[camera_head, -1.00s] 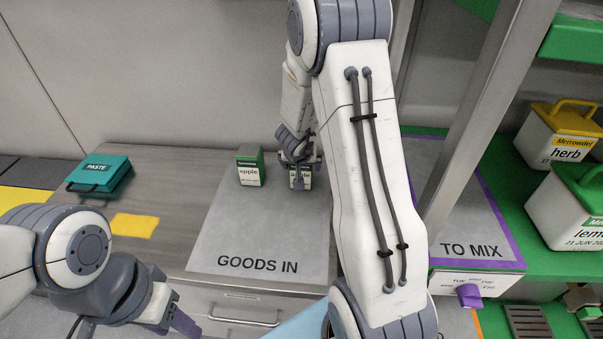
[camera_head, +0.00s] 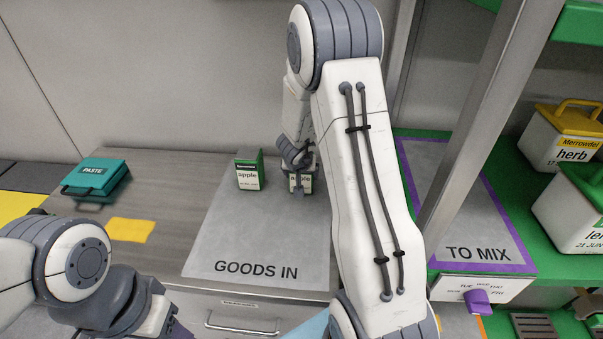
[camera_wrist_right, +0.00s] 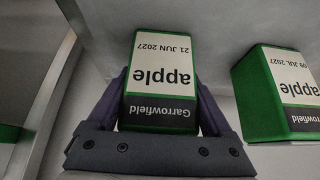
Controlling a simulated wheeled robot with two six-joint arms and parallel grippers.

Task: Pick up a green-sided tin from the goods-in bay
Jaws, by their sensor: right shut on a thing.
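One green-sided tin (camera_head: 306,181), labelled apple, stands at the back of the goods-in bay (camera_head: 235,235). My right gripper (camera_head: 300,177) is shut on it and partly hides it. In the right wrist view the right gripper (camera_wrist_right: 160,110) has a finger on each side of this tin (camera_wrist_right: 163,75), whose label reads Garrowfield apple, 21 JUN 2027. A second green-sided apple tin (camera_head: 249,172) stands to its left; it also shows in the right wrist view (camera_wrist_right: 280,92), dated 09 JUL 2027. My left gripper (camera_head: 178,331) is mostly cut off at the bottom edge.
A teal PASTE case (camera_head: 97,178) and a yellow patch (camera_head: 131,230) lie left of the bay. A metal post (camera_head: 490,125) stands between my right arm and the shelf with herb tub (camera_head: 565,150). The TO MIX bay (camera_head: 470,215) is empty where visible.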

